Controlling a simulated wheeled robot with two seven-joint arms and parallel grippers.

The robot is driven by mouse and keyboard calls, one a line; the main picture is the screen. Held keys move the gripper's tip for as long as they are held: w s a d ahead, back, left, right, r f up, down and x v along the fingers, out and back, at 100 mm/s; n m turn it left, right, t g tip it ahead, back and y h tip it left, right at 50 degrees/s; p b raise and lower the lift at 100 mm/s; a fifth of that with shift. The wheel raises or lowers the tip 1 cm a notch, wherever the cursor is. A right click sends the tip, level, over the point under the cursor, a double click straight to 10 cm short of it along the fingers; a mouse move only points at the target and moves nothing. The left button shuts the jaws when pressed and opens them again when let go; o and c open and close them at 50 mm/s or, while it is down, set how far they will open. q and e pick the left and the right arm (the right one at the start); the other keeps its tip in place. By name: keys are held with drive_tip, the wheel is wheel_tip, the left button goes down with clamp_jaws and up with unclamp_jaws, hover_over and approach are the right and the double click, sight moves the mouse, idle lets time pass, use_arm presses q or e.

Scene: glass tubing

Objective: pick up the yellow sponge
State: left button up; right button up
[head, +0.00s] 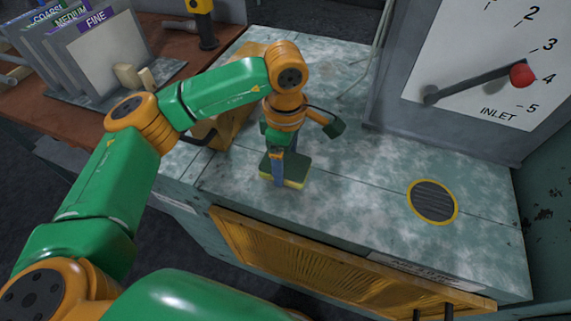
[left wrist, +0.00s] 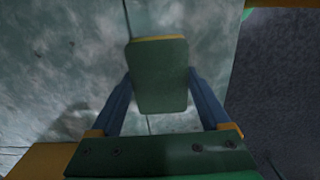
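The sponge (head: 296,170) has a dark green top and a yellow lower layer. It lies flat on the speckled bench top, near its front edge. In the left wrist view the sponge (left wrist: 160,75) lies between the two blue fingers, with a strip of yellow at its far edge. My left gripper (head: 284,172) points down over it, one finger on the near side and one behind. In the left wrist view the left gripper (left wrist: 160,78) has its fingertips close along both sides; I cannot tell whether they press on it. My right gripper is not in view.
A yellow-brown box (head: 222,118) stands behind and left of my left gripper. A yellow-rimmed round grate (head: 433,201) is set in the bench at right. The inlet dial panel (head: 480,75) rises behind it. Labelled sanding sheets (head: 105,60) stand at the upper left. The bench between sponge and grate is clear.

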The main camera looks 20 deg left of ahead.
sight(286, 162)
use_arm(q)
drive_tip(key=c, duration=0.5)
drive_tip(key=shift+w+r, duration=0.1)
drive_tip(key=shift+r, duration=0.1)
wheel_tip(286, 162, up, 3)
drive_tip(key=shift+f, duration=0.1)
drive_tip(key=s+r, duration=0.1)
drive_tip(key=s+d+r, duration=0.1)
drive_tip(key=r, duration=0.1)
drive_tip(key=s+d+r+b, duration=0.1)
drive_tip(key=shift+d+r, duration=0.25)
drive_tip(key=shift+r, duration=0.15)
drive_tip(key=s+d+r+b, duration=0.1)
drive_tip(key=s+d+r, duration=0.4)
drive_tip(key=s+d, duration=0.1)
drive_tip(key=shift+s+d, duration=0.25)
drive_tip(key=shift+s, duration=0.65)
